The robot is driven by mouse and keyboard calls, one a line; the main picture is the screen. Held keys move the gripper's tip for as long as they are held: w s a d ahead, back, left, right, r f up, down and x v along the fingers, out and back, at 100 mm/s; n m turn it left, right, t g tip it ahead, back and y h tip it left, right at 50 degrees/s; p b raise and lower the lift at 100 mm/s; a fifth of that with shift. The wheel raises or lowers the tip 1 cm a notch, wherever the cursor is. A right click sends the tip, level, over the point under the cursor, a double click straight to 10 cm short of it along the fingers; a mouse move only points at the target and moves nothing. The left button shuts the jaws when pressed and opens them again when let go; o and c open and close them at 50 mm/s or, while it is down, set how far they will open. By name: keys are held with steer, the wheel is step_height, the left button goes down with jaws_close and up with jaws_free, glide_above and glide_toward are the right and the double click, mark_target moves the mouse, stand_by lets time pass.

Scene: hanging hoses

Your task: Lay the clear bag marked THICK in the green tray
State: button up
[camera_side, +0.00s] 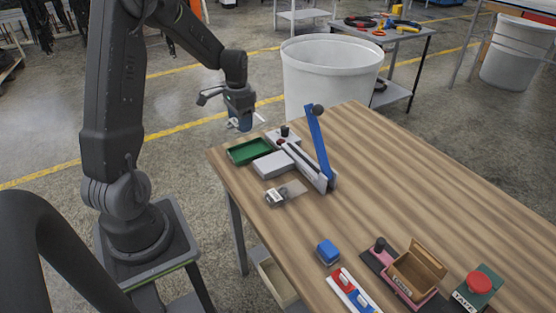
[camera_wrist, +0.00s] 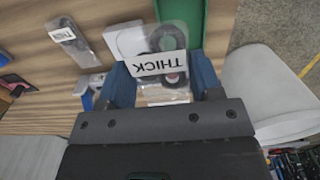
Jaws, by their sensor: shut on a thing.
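My gripper (camera_side: 242,123) is shut on the clear bag marked THICK (camera_wrist: 160,64), and holds it up off the table. In the wrist view the bag lies between my two blue fingers (camera_wrist: 165,82); its white label reads upside down and dark round parts show through the plastic. The green tray (camera_side: 237,155) is on the table at its far left corner, and my gripper is above it in the side view. Part of the tray also shows at the top of the wrist view (camera_wrist: 194,22), beyond the bag. In the side view the bag is hard to make out.
A grey block (camera_side: 272,164) sits beside the tray, and a tool with a raised blue lever (camera_side: 318,145) stands right of it. Another labelled clear bag (camera_side: 286,193) lies nearer. A large white bin (camera_side: 330,75) stands beyond the table edge.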

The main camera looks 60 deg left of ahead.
steer(key=shift+s+a+r, duration=0.1)
steer(key=shift+s+a, duration=0.05)
steer(key=shift+a, duration=0.1)
glide_above(279, 159)
step_height(279, 159, down, 7)
steer(key=shift+f, duration=1.85)
steer(key=shift+f, duration=0.15)
steer(key=o, duration=1)
